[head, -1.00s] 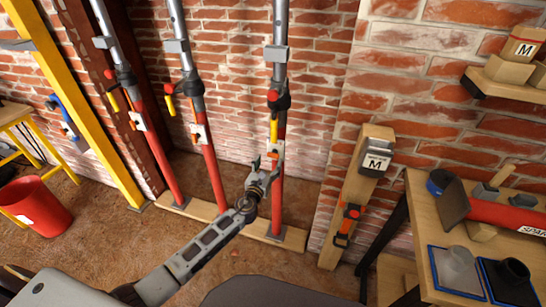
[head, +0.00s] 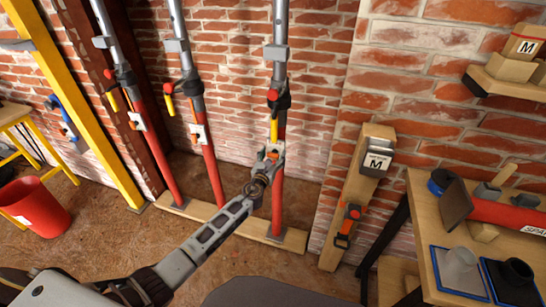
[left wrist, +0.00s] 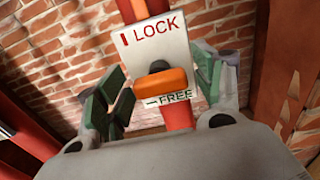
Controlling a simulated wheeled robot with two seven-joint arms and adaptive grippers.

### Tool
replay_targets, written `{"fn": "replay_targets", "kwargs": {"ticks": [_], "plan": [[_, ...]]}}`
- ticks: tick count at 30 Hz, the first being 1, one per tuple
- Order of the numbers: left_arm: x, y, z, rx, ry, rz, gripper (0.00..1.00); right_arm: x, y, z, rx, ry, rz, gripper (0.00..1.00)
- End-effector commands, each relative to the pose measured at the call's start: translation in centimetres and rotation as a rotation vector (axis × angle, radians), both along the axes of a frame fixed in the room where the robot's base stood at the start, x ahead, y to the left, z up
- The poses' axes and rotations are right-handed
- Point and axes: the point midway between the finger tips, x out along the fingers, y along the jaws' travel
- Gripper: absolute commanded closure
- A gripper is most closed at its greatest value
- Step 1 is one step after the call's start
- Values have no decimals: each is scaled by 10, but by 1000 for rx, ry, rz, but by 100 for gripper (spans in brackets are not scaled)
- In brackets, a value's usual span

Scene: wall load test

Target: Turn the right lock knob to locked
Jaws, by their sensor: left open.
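The right lock knob is an orange bar (left wrist: 163,93) with a dark hub on a white plate (left wrist: 146,45) on the rightmost red prop (head: 278,200). The plate reads LOCK with a red mark at top and FREE with a green mark at bottom. The bar lies crosswise, just above the FREE line. My left gripper (head: 270,152) is at this plate in the head view and hides much of it. In the left wrist view its green-padded fingers stand open on either side of the bar, with no clear contact. My right gripper is out of view.
Two more red props (head: 213,170) (head: 163,165) stand to the left on a wooden sill (head: 200,211). A wooden post (head: 350,205) with an M box and a workbench (head: 419,210) stand right. A red bucket (head: 36,204) is far left.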

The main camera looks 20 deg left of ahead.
Motion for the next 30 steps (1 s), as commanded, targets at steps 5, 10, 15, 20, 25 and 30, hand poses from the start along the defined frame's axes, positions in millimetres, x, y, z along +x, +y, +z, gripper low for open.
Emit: {"fn": "replay_targets", "kwargs": {"ticks": [5, 10, 15, 20, 25, 30], "plan": [[0, 0, 0, 0, 0, 0, 33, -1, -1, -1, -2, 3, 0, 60], [0, 0, 0, 0, 0, 0, 55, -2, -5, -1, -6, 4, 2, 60], [0, 0, 0, 0, 0, 0, 77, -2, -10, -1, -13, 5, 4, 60], [0, 0, 0, -4, 0, 0, 78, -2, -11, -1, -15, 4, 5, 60], [0, 0, 0, -29, 0, 0, 78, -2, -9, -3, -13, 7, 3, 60], [0, 0, 0, -90, 2, 0, 78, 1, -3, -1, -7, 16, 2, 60]]}}
